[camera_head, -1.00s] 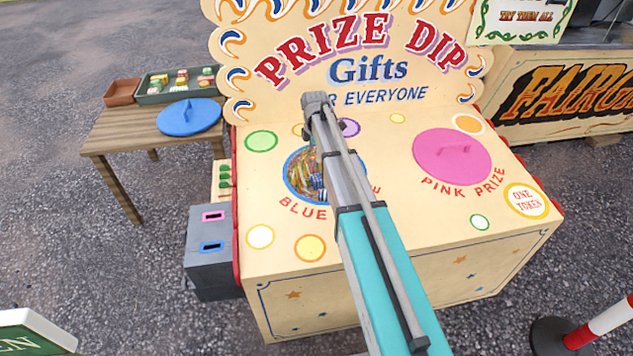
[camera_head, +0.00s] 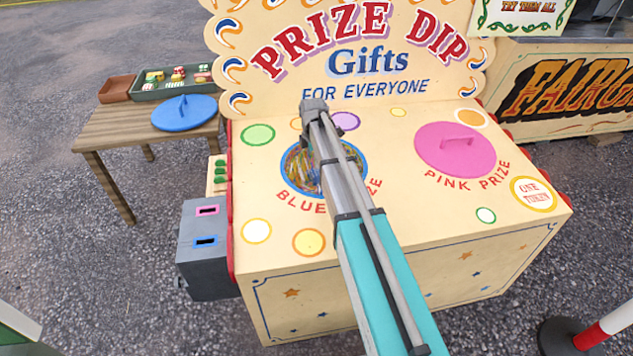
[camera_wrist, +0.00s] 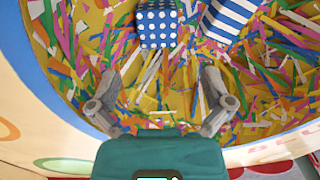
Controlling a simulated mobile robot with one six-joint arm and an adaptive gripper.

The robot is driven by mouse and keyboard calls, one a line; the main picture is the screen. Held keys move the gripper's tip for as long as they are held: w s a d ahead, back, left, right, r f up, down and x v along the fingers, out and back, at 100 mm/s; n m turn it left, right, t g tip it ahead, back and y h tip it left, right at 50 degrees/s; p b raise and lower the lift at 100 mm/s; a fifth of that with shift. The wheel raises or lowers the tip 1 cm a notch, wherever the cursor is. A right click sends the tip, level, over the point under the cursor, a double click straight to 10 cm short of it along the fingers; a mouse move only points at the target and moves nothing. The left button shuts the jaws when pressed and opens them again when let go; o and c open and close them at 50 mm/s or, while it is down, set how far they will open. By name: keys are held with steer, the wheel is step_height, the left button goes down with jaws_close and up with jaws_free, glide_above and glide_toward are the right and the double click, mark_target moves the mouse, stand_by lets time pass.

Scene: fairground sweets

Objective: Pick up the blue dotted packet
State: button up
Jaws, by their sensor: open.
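The blue packet with white dots (camera_wrist: 158,24) lies on coloured paper shreds inside the round blue-rimmed opening, at the top middle of the wrist view. My gripper (camera_wrist: 158,88) is open and empty, its two fingers spread below the packet in the picture and apart from it. In the head view the blue-rimmed opening (camera_head: 287,170) shows shreds, partly covered by my arm. The packet cannot be made out there, and my gripper's fingers are hidden.
A blue and white striped packet (camera_wrist: 231,14) lies right of the dotted one. A pink lid (camera_head: 440,160) covers the other opening. A blue lid (camera_head: 172,118) rests on the wooden table (camera_head: 125,128) at left. The sign board (camera_head: 400,70) stands behind the openings.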

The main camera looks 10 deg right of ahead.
mark_target(313, 172)
steer(key=shift+f+b, duration=1.1)
steer(key=shift+f, duration=0.3)
steer(key=shift+w+f+b, duration=0.1)
steer(key=shift+f+b, duration=2.5)
steer(key=c, duration=1.1)
steer(key=shift+c, duration=0.2)
steer(key=shift+r, duration=0.2)
step_height(313, 172, up, 18)
steer(key=p, duration=1.8)
steer(key=shift+f, duration=0.2)
